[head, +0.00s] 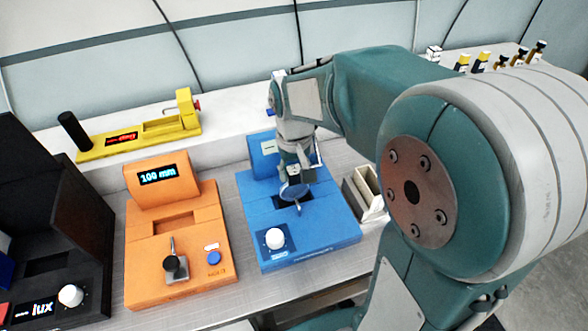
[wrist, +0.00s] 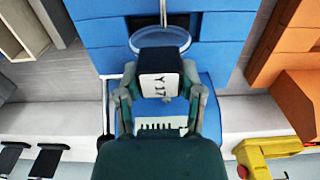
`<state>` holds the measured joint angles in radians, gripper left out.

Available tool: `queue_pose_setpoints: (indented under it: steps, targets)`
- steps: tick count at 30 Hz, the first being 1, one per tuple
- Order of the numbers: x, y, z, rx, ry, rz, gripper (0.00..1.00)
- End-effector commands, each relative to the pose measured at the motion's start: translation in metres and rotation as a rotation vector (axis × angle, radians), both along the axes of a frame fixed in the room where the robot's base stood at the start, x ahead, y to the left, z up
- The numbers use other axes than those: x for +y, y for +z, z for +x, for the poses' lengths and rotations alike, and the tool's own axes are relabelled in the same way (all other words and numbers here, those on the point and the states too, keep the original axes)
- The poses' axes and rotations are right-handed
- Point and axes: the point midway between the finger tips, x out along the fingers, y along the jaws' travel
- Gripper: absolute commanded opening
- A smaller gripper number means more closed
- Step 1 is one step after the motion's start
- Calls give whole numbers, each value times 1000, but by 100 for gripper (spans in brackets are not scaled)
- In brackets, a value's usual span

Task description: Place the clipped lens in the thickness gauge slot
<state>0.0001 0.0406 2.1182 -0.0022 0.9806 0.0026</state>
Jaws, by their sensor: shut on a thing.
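The clipped lens is a clear round disc (wrist: 160,38) held in a dark clip block (wrist: 158,62) with a white label reading "Y 17". My gripper (wrist: 158,95) is shut on the clip, one finger on each side. In the head view my gripper (head: 297,172) points down over the blue module (head: 325,226), and the lens (head: 294,193) hangs at that module's dark slot. I cannot tell whether the lens edge is inside it. No readable label marks the thickness gauge. The orange module (head: 193,245) shows "100 mm" and has a recess. The yellow device (head: 160,137) stands behind.
A black module (head: 75,235) with a "lux" display stands at the far left. A pale open box (head: 366,190) stands close to the blue module's right. Several small clips (head: 480,62) stand on the back ledge at right. A white knob (head: 275,239) rises from the blue module's front.

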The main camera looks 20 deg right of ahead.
Motion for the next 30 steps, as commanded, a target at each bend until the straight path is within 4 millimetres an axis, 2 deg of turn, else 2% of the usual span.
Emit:
queue_pose_setpoints:
  steps: [1, 2, 3, 4, 15, 19, 23, 30]
  targets:
    - [1, -2, 0, 1, 1, 0, 0]
    - [1, -2, 0, 1, 1, 0, 59]
    - [1, -1, 0, 0, 1, 0, 77]
    - [1, -1, 0, 0, 1, 0, 84]
    - [0, -1, 0, 0, 1, 1, 84]
    - [0, 7, 1, -2, 1, 0, 84]
    - [0, 29, 1, -5, 1, 0, 84]
    - [0, 80, 1, -5, 1, 0, 84]
